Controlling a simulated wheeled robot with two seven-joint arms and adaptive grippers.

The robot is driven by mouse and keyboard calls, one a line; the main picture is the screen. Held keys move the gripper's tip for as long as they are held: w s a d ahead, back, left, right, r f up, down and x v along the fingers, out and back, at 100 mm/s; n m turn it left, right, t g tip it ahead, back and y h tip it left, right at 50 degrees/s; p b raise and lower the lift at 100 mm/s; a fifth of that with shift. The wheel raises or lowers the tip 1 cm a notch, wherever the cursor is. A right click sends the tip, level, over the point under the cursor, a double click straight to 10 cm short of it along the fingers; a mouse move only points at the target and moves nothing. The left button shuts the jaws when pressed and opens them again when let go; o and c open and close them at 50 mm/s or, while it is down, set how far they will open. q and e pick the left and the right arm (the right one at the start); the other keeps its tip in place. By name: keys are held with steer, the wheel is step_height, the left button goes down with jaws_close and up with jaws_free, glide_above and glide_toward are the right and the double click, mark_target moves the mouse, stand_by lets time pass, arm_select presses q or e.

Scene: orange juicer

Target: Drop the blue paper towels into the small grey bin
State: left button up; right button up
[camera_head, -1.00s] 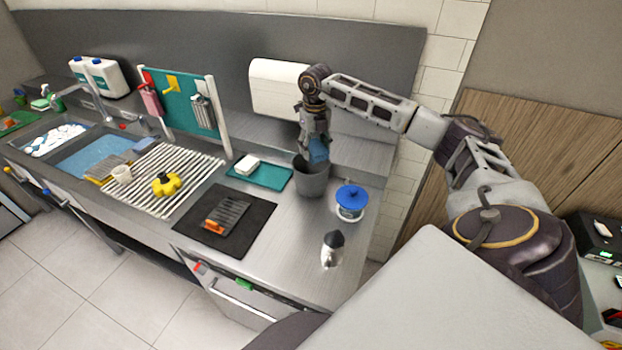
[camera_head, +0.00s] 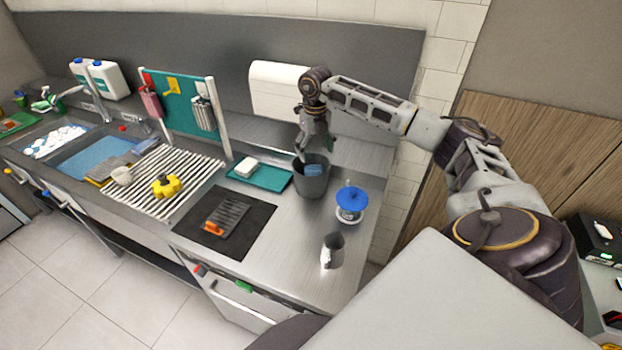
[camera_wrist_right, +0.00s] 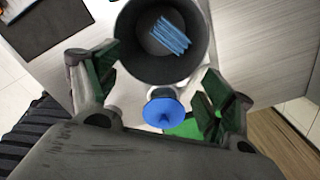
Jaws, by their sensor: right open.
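The small grey bin (camera_head: 311,184) stands on the steel counter below my right gripper. The blue paper towels (camera_head: 314,170) are inside it; in the right wrist view the folded blue stack (camera_wrist_right: 170,36) lies within the bin's dark round opening (camera_wrist_right: 128,62). My right gripper (camera_head: 316,146) is above the bin's rim. My left gripper is not in view.
A black mat (camera_head: 202,236) lies in front. A white dispenser (camera_head: 272,92) is on the wall behind.

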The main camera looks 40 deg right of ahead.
step_height(320, 180, up, 12)
stand_by(0.7)
steer(key=shift+f, duration=0.2)
stand_by(0.8)
